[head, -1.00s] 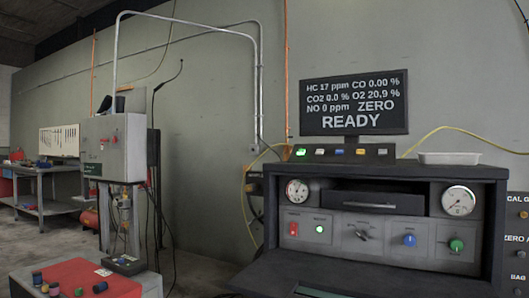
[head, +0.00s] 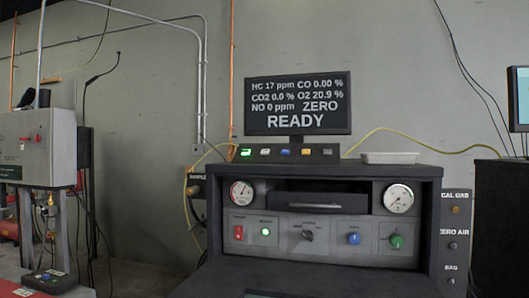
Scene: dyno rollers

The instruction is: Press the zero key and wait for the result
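A key strip (head: 274,156) sits on top of the dark analyzer cabinet (head: 428,174), below the monitor. It carries a row of several keys: a lit green one at the left, then others including a blue one (head: 284,152) and a yellow one (head: 306,152). Their labels are too small to read, so I cannot tell which is the zero key. The monitor (head: 298,104) reads HC 17 ppm, CO 0.00 %, CO2 0.0 %, O2 20.9 %, NO 0 ppm, ZERO READY. Neither of my grippers is in view.
The analyzer front has two gauges, a red switch (head: 238,232), a lit green button and several knobs. A white tray (head: 390,158) lies on its top right. A panel labelled CAL GAS, ZERO AIR and BAG (head: 454,230) stands at right. A grey box (head: 38,148) stands at left.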

